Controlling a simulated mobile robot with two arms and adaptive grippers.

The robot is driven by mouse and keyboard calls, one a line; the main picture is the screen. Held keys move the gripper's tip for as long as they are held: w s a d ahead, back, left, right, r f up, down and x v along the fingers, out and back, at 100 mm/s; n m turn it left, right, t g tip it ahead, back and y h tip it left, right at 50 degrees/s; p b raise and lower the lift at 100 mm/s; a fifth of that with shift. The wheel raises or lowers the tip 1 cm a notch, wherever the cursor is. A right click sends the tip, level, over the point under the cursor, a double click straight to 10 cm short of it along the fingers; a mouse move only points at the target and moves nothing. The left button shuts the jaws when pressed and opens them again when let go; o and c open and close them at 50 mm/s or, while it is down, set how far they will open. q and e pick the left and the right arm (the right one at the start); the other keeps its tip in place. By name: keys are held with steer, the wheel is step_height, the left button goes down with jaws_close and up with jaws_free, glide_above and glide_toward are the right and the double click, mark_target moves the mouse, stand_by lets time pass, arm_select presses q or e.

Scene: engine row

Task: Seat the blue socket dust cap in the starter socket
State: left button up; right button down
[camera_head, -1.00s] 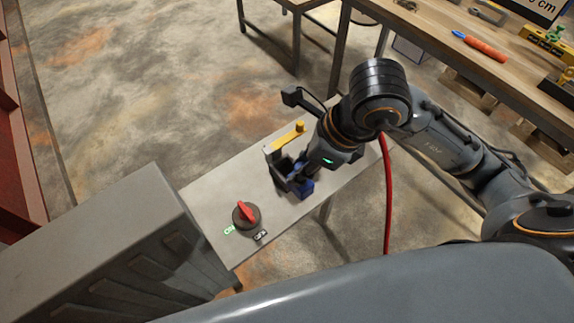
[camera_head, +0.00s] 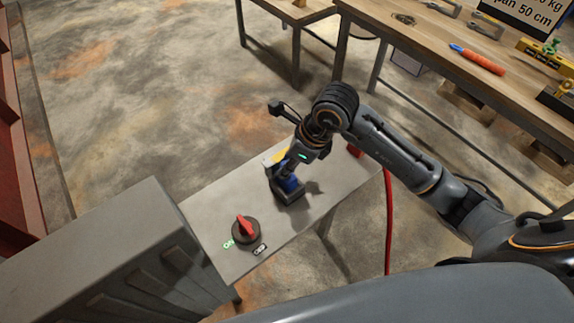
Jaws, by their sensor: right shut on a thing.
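The blue socket dust cap (camera_head: 289,184) is at the dark starter socket (camera_head: 291,197) on the grey panel. My right gripper (camera_head: 287,175) is shut on the cap from above. The gripper and the cap hide the mouth of the socket, so I cannot tell how deep the cap sits or whether it is tilted. A yellow part (camera_head: 279,156) with a pale bracket stands just behind the gripper, partly hidden by it. My left gripper is not in view.
A red rotary switch (camera_head: 246,227) with ON and OFF labels sits on the panel's (camera_head: 205,197) near left. A red cable (camera_head: 388,215) hangs at the panel's right end. A workbench (camera_head: 425,35) with tools stands at the upper right. A grey cabinet (camera_head: 120,235) is at the lower left.

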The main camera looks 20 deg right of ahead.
steer(key=shift+f+p, duration=0.3)
steer(key=shift+f, duration=0.55)
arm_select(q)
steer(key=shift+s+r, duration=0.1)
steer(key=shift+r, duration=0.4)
arm_select(e)
steer(key=shift+f, duration=0.1)
steer(key=shift+f+b, duration=0.2)
steer(key=shift+b, duration=0.1)
steer(key=c, duration=1.4)
jaws_free()
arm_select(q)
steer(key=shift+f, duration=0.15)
arm_select(e)
steer(key=shift+r, duration=0.15)
steer(key=shift+r, duration=0.2)
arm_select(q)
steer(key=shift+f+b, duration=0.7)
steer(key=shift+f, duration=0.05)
arm_select(e)
steer(key=v, duration=1.1)
steer(key=shift+s+d+r, duration=0.25)
steer(key=shift+r, duration=0.05)
